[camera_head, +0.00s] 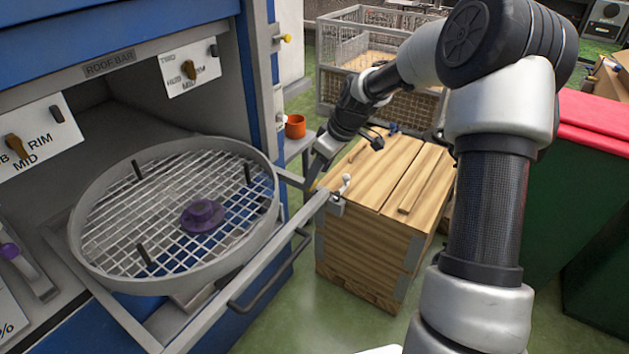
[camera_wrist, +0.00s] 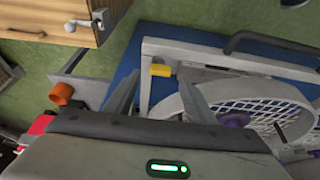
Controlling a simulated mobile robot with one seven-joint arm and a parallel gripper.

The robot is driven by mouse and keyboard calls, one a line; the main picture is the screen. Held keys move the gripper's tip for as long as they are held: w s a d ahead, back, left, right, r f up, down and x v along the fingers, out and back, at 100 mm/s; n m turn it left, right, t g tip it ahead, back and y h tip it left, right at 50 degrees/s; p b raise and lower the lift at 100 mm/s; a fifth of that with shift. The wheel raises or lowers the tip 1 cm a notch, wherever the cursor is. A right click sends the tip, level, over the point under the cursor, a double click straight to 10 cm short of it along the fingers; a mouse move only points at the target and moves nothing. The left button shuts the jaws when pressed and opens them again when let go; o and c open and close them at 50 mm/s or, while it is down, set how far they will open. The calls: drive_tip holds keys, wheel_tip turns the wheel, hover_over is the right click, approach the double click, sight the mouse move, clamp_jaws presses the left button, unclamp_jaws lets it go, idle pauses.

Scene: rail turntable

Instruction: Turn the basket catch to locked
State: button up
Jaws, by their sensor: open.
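The round mesh basket (camera_head: 95,255) sits on a grey pull-out frame (camera_head: 290,232) at the front of the blue machine. In the wrist view, a small yellow-ended piece (camera_wrist: 160,69), which looks like the basket catch, sits at the frame's corner; a grey bar runs right from it. In the head view only a small yellow spot (camera_head: 313,186) shows beside my gripper (camera_head: 312,182). My gripper is open and empty. In the wrist view its fingers (camera_wrist: 158,88) stand either side of the yellow piece. Contact and the catch's setting cannot be told.
A wooden crate (camera_head: 360,255) with a grey latch (camera_head: 340,196) stands close right of the frame corner. An orange cup (camera_head: 295,127) stands on a small shelf behind my gripper. A dark handle (camera_head: 270,272) runs along the frame's front. Green floor in front is clear.

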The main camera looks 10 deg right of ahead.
sight(314, 189)
drive_tip(key=shift+x, duration=1.8)
drive_tip(key=c, duration=1)
drive_tip(key=shift+c, duration=0.2)
